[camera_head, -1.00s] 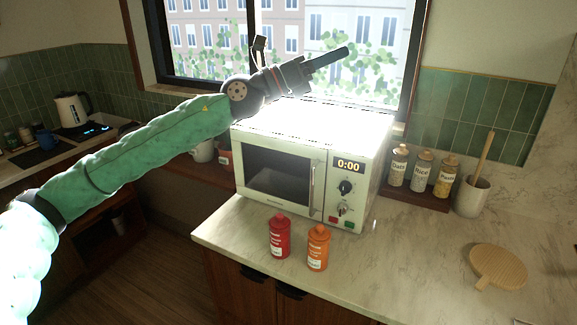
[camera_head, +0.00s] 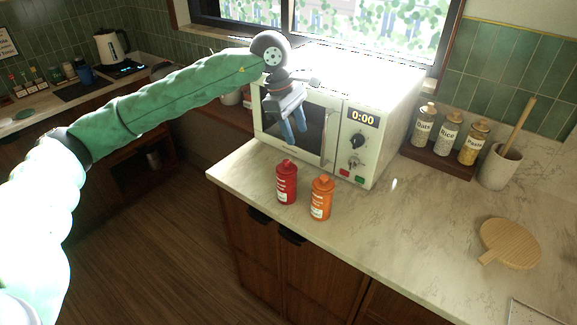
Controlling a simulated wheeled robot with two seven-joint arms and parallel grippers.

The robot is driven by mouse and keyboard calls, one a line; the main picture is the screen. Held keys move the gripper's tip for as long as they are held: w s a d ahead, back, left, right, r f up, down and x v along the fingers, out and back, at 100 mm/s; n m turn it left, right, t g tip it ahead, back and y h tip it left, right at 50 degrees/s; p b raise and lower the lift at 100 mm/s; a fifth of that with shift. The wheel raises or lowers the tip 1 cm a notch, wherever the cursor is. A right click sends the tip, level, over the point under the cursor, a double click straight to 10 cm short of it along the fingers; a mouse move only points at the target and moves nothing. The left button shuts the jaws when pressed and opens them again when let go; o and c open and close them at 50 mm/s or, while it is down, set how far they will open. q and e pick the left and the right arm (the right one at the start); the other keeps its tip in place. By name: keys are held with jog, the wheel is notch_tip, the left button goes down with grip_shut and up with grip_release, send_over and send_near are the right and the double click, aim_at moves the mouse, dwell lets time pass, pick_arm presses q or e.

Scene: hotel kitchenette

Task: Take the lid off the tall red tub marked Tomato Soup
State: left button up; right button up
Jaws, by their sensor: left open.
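The red tub (camera_head: 287,184) stands upright on the marble counter, near its front edge and in front of the microwave. Its red lid (camera_head: 287,164) is on top; the label is too small to read. An orange tub (camera_head: 321,199) of like shape stands just to its right. My left gripper (camera_head: 294,131) points down in front of the microwave door, above the red tub and apart from it. Its blue-grey fingers are open and empty. My right gripper is not in view.
The microwave (camera_head: 368,140) stands close behind the tubs. Jars labelled Oats, Rice (camera_head: 446,133) and Pasta, a utensil crock (camera_head: 499,167) and a round wooden board (camera_head: 510,243) are to the right. The counter (camera_head: 410,225) between is clear.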

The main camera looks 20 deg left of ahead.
aim_at(286, 160)
pick_arm(q)
jog(key=shift+m+g+y, duration=0.5)
jog(key=shift+m+y, duration=0.3)
jog(key=shift+y, duration=0.1)
jog(key=a+f, duration=0.1)
jog(key=s+a+f, duration=0.1)
jog(key=f+p, duration=0.1)
jog(key=shift+s+a+f, duration=0.1)
jog(key=shift+s+a, duration=0.25)
jog(key=shift+a, duration=0.05)
jog(key=f+p, duration=0.1)
jog(key=f, duration=0.1)
jog(key=f+p, duration=0.2)
jog(key=shift+w+d, duration=0.1)
jog(key=shift+d, duration=0.3)
jog(key=shift+f+p, duration=0.3)
jog(key=shift+f, duration=0.3)
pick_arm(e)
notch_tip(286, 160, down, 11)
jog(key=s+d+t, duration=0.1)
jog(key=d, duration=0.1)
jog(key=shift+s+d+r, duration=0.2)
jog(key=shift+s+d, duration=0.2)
pick_arm(q)
grip_shut()
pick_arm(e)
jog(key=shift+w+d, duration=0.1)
